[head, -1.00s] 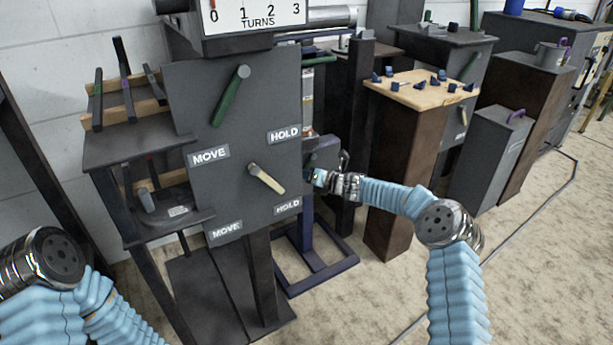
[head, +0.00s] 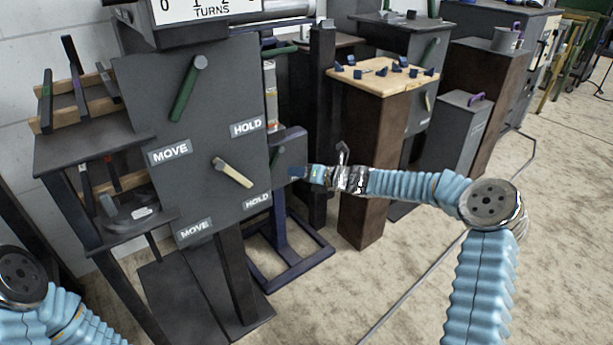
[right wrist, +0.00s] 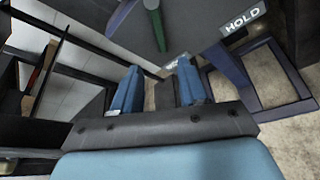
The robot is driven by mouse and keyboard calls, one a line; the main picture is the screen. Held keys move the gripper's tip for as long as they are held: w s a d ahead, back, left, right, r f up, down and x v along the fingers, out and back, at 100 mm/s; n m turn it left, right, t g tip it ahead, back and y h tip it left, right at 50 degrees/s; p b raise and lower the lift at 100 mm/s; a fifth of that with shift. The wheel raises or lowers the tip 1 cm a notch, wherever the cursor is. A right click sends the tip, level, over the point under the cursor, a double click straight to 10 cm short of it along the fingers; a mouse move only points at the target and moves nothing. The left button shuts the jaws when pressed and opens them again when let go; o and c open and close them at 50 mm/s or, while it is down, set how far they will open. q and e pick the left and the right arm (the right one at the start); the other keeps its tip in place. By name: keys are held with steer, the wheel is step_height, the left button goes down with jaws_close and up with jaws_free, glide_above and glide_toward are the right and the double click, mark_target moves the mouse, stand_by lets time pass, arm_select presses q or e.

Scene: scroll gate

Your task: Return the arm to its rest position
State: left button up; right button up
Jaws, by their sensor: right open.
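My right arm reaches in from the right in the head view. Its gripper (head: 302,172) is in front of the right edge of the grey gate panel (head: 200,125), beside a small dark box. In the right wrist view the two blue fingers of the right gripper (right wrist: 160,88) stand apart with nothing between them. The panel carries a green lever (head: 188,90) and a cream lever (head: 234,173), with HOLD and MOVE labels. My left arm shows only at the lower left of the head view; its gripper is out of frame.
A dark shelf (head: 95,150) stands left of the panel. A brown pedestal with a wooden top (head: 350,82) and several blue pieces stands behind my right arm. A dark blue floor frame (head: 300,265) is below the gripper. Open floor lies at the lower right.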

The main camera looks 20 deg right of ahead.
steer(key=shift+v, duration=1.2)
steer(key=shift+a+f, duration=0.1)
steer(key=s+a+f+n+g+h+p, duration=0.1)
steer(key=s+a+f+n+g+p, duration=0.1)
steer(key=s+a+f+n+g, duration=0.35)
steer(key=s+a+f+n+g+h+p, duration=0.1)
steer(key=s+a+f+n+g+p, duration=0.1)
steer(key=s+a+f+n, duration=0.65)
steer(key=s+d+f+n+g+h+p, duration=0.1)
steer(key=s+f+n, duration=0.3)
steer(key=s+n, duration=0.6)
steer(key=s+d+f+n+g+p, duration=0.1)
steer(key=s+f+n, duration=0.4)
steer(key=s+n, duration=0.6)
steer(key=s+g+p, duration=0.1)
steer(key=s, duration=0.3)
steer(key=shift+s+g+h, duration=0.35)
steer(key=shift+s+h, duration=0.05)
steer(key=shift+c, duration=0.3)
